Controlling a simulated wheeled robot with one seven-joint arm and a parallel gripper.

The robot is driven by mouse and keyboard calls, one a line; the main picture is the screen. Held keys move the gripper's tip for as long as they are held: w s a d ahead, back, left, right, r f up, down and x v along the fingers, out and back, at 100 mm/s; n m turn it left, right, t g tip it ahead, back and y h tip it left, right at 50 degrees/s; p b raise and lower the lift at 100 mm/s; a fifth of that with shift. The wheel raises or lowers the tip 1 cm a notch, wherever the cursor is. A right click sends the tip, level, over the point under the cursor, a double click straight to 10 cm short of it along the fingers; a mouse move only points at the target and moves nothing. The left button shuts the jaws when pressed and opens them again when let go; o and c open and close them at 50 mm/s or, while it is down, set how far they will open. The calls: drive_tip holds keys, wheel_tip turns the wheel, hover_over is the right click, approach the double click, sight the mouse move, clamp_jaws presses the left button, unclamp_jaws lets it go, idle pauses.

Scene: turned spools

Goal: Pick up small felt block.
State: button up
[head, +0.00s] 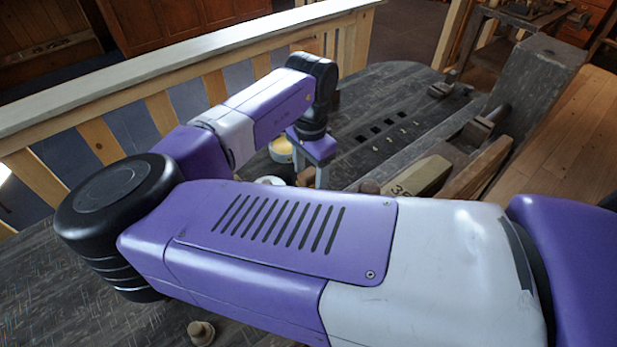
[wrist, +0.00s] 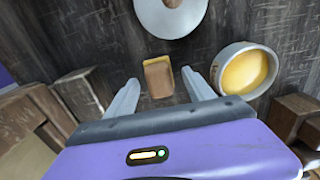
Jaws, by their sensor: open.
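The small felt block (wrist: 158,78), as far as I can tell, is a brown block with a yellow-tan edge on the dark wood surface in the wrist view. My gripper (wrist: 160,80) is open, with one pale finger to the left of the block and one to the right. The block appears between the fingertips with a gap on each side; how far below them it lies is hard to tell. In the head view my gripper (head: 316,172) points down over the bench, and my arm hides much of the area around it.
A white round tub with yellow inside (wrist: 245,70) stands close to the right finger. A pale disc (wrist: 171,12) lies beyond the block. Wooden pieces (wrist: 80,93) are at left. The head view shows a numbered row of square holes (head: 388,126) and a turned spool (head: 201,333).

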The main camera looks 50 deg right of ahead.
sight(310, 171)
drive_tip(key=shift+f, duration=0.25)
clamp_jaws()
drive_tip(key=shift+r, duration=0.15)
wheel_tip(310, 171, up, 20)
drive_tip(key=shift+p, duration=0.4)
drive_tip(key=shift+a, duration=0.15)
